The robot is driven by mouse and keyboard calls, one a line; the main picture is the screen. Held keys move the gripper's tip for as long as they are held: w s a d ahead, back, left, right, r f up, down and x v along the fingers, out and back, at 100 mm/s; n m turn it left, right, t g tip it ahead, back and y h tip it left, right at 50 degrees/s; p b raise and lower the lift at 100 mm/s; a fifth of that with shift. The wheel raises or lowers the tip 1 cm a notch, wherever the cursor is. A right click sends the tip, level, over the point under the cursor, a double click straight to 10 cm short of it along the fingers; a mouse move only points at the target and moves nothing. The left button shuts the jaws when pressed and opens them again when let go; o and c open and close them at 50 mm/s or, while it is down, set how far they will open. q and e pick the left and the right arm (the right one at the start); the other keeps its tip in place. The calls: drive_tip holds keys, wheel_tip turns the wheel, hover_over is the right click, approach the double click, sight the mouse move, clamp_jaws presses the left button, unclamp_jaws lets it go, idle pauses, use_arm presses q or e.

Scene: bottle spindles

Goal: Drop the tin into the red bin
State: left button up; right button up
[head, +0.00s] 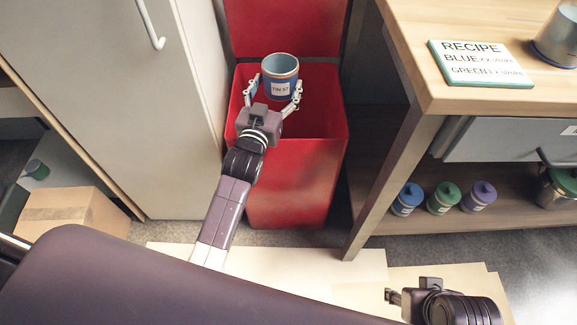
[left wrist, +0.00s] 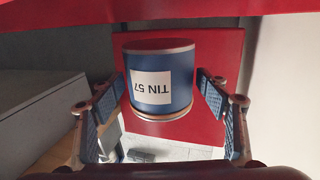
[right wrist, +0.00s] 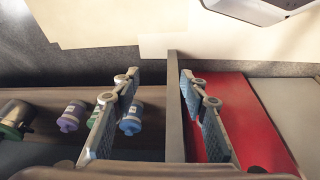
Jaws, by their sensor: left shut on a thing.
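The tin (head: 281,77) is blue with tan rims and a white label reading TIN 57. My left gripper (head: 274,92) is shut on it, one finger on each side, and holds it over the opening of the red bin (head: 293,185). In the left wrist view the tin (left wrist: 160,62) sits between the fingers (left wrist: 162,100), its label upside down. The bin's red lid (head: 285,28) stands raised behind. My right gripper (head: 393,297) is low at the front right. In the right wrist view its fingers (right wrist: 160,90) are apart with nothing between them.
A grey cabinet (head: 100,90) stands left of the bin and a wooden workbench (head: 395,60) right of it. The bench bears a recipe card (head: 480,64). Small lidded jars (head: 443,198) stand on its lower shelf. A cardboard box (head: 70,212) sits at the left.

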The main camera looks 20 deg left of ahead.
use_arm(q)
drive_tip(key=shift+f, duration=0.2)
drive_tip(key=o, duration=1.4)
drive_tip(key=shift+f, duration=0.1)
drive_tip(key=s, duration=1.2)
drive_tip(key=shift+d, duration=0.1)
